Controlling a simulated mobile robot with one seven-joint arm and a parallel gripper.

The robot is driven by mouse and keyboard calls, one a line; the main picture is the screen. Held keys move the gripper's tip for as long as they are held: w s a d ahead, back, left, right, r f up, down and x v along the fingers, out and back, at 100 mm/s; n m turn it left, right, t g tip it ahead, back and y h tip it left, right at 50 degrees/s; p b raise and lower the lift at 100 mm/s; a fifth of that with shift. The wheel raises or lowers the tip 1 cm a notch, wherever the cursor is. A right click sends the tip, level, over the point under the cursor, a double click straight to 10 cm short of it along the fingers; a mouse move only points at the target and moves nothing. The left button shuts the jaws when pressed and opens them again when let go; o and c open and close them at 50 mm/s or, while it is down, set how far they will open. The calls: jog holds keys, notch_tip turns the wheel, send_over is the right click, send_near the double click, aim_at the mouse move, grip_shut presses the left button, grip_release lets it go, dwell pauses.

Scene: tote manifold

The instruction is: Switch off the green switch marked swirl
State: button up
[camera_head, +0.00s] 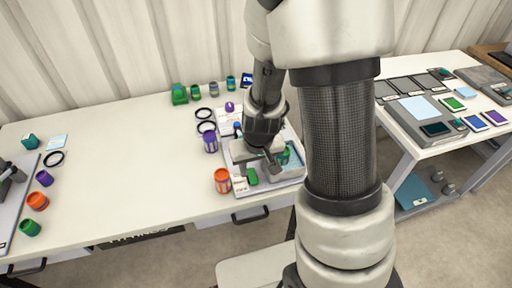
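My gripper (258,170) points down over a light grey panel tray (243,191) near the table's front edge. A small green piece (252,177) shows just below it, and a green-teal round piece (284,157) shows to its right on the panel. Either could be a switch, but no swirl mark can be read at this size. My gripper and arm hide much of the panel. I cannot tell how far apart the fingers are, or whether they touch the green piece.
An orange jar (222,181) and a purple jar (210,142) stand left of the panel, with black rings (204,114) behind. The white table's (125,150) middle left is clear. A second table (394,135) holds tablets at right.

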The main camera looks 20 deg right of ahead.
jog(key=p+v, duration=0.4)
jog(key=v, duration=1)
jog(key=shift+p, duration=0.35)
jog(key=s+r+t+p, duration=0.1)
jog(key=s+r, duration=0.4)
jog(key=r, duration=0.6)
jog(key=s+r+t+p, duration=0.1)
jog(key=s+r, duration=0.4)
jog(key=r, duration=0.6)
jog(key=shift+s+r+t+p, duration=0.3)
jog(key=shift+t+p, duration=0.1)
jog(key=shift+p, duration=0.45)
